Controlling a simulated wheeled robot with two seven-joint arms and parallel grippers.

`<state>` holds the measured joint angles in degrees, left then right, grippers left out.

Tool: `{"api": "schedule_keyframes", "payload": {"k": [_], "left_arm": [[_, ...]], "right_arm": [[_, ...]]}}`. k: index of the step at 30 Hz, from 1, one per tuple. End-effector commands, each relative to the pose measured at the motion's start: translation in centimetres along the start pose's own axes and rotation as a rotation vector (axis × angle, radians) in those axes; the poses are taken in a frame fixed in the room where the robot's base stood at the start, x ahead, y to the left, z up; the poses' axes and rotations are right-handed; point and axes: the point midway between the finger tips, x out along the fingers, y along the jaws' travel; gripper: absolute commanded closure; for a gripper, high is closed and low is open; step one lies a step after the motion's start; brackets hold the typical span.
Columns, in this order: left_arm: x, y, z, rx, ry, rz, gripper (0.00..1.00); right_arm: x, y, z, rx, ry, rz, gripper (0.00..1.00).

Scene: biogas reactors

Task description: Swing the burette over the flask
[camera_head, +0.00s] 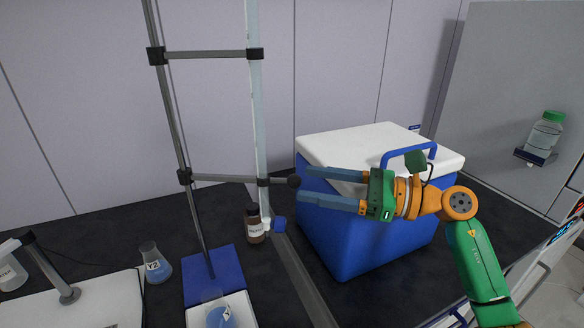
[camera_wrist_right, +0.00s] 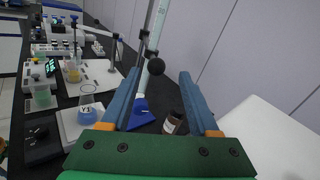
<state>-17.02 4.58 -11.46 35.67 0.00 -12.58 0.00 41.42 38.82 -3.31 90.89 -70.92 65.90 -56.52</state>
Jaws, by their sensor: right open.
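The burette (camera_head: 259,110) is a tall pale tube, upright in two clamps on a tilted-looking grey stand rod (camera_head: 172,100) with a blue base (camera_head: 212,278). The lower clamp arm ends in a black ball knob (camera_head: 294,181), also in the right wrist view (camera_wrist_right: 156,66). A flask with blue liquid (camera_head: 220,316) sits on a white plate in front of the base, left of the burette, cut off by the picture edge. It seems to show in the wrist view (camera_wrist_right: 88,110). My right gripper (camera_head: 306,184) is open, fingertips just right of the knob. My left gripper is not in view.
A blue cooler box with white lid (camera_head: 350,235) stands behind and below my right gripper. A brown bottle (camera_head: 254,225) stands by the burette's foot. Another flask (camera_head: 152,264) stands left of the base. A green-capped bottle (camera_head: 545,135) sits on a wall shelf.

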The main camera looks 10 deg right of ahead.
Motion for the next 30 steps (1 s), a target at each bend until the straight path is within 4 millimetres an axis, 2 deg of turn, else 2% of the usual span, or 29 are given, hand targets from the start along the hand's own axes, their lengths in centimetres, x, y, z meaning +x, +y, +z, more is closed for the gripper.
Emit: {"api": "schedule_keyframes", "payload": {"k": [1, 6, 14, 15, 21, 22, 30], "left_arm": [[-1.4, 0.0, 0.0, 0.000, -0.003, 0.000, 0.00], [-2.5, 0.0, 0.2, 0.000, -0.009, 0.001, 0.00], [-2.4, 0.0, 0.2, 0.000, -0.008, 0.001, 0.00], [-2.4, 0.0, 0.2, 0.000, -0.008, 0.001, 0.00], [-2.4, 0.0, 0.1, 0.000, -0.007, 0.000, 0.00], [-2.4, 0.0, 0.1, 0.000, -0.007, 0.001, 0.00], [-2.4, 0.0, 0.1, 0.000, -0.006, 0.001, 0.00]], "right_arm": [[1.1, -0.1, 0.8, 0.005, -0.004, 0.003, 0.39], [3.7, 0.0, 0.5, 0.005, -0.004, 0.002, 0.39], [4.2, 0.0, 0.1, 0.005, -0.003, 0.000, 0.39], [4.2, 0.0, 0.1, 0.005, -0.003, 0.001, 0.41], [4.2, 0.1, 0.1, 0.006, -0.004, 0.001, 0.95], [4.2, 0.1, 0.1, 0.006, -0.004, 0.001, 1.00], [4.2, 0.1, 0.1, 0.006, -0.005, 0.001, 1.00]]}}
